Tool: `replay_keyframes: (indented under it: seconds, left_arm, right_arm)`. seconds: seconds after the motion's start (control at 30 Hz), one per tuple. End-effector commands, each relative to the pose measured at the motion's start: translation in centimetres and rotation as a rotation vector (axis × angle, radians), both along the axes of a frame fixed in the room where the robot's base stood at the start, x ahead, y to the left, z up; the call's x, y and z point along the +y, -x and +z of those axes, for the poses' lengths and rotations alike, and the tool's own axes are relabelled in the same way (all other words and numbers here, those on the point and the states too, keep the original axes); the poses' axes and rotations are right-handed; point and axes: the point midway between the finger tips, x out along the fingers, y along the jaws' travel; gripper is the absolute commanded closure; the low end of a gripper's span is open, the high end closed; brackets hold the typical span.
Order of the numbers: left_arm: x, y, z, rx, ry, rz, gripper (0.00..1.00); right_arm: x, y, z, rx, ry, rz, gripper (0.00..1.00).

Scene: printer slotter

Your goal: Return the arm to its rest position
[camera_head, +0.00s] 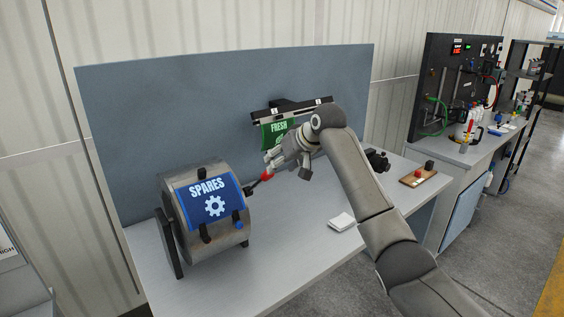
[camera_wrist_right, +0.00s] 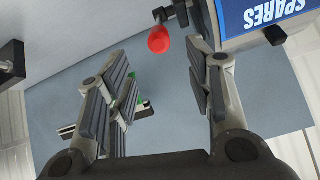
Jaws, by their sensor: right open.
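My right arm reaches in from the lower right over the bench. Its gripper (camera_head: 272,158) is beside the grey drum with the blue SPARES label (camera_head: 212,205), just above a red knob (camera_head: 266,175) on a dark lever at the drum's right side. In the right wrist view the two padded fingers are spread apart with nothing between them (camera_wrist_right: 158,62). The red knob (camera_wrist_right: 159,40) shows beyond the fingertips, and the SPARES label (camera_wrist_right: 265,14) is at the upper right. Whether a finger touches the knob is unclear. My left gripper is in neither view.
A green FRESH sheet (camera_head: 278,132) hangs from a dark bar on the blue-grey back panel (camera_head: 160,120), behind my gripper. A white pad (camera_head: 342,222) lies on the bench beside my forearm. A wooden block with buttons (camera_head: 418,177) sits farther right. The bench front is clear.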

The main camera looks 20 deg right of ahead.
Motion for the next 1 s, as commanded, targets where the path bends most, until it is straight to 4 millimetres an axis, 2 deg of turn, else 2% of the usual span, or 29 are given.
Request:
replay_keyframes:
  seconds: [0.17, 0.27, 0.37, 0.47, 0.6, 0.7, 0.87, 1.0]
  left_arm:
    - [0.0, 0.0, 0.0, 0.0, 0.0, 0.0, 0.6]
    - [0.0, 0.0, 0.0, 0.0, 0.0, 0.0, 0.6]
    - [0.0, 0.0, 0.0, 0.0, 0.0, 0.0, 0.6]
    - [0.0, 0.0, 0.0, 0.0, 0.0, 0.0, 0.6]
    - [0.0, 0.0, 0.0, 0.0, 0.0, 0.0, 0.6]
    - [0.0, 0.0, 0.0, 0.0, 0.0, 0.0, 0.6]
    - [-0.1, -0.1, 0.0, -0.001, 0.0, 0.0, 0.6]
    - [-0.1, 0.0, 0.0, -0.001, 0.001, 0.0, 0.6]
  right_arm:
    - [0.0, 0.0, 0.0, 0.0, 0.0, 0.0, 0.52]
    - [0.2, 0.2, -0.9, 0.006, 0.004, 0.004, 0.52]
    - [0.7, 1.2, -3.7, 0.028, 0.02, 0.014, 0.52]
    - [1.5, 3.1, -8.2, 0.06, 0.046, 0.027, 0.52]
    - [2.7, 7.1, -14.9, 0.105, 0.085, 0.049, 0.52]
    - [3.4, 10.5, -19.1, 0.138, 0.108, 0.061, 0.52]
    - [4.1, 16.8, -24.9, 0.189, 0.137, 0.072, 0.52]
    - [4.4, 22.8, -28.7, 0.233, 0.159, 0.073, 0.52]
